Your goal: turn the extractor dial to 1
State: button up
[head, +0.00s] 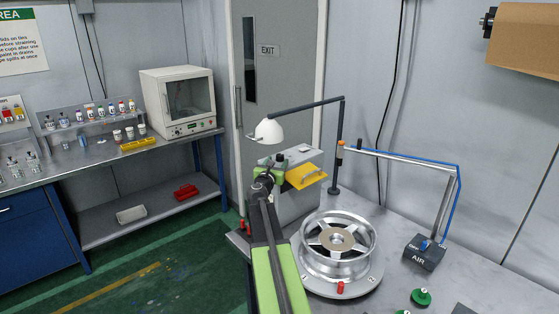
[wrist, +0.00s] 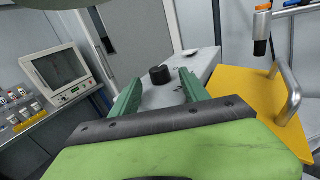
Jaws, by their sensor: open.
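The extractor dial is a black round knob (wrist: 160,75) on the top of a grey box (wrist: 200,68). The wrist view shows it ahead of and between my two green fingers. My gripper (wrist: 160,82) is open and empty, with a finger on each side of the dial in the picture. I cannot tell whether the fingertips reach it or touch it.
A yellow panel with a metal handle (head: 306,177) is on the box's right side. A white lamp (head: 269,131) hangs close above. A wheel (head: 338,243) sits on a turntable on the bench, with an AIR unit (head: 424,252) to its right. Green floor lies at the left.

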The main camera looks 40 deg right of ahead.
aim_at(279, 159)
jog(key=shift+x, duration=1.6)
jog(key=shift+a, duration=0.1)
grip_shut()
jog(key=shift+g, duration=0.3)
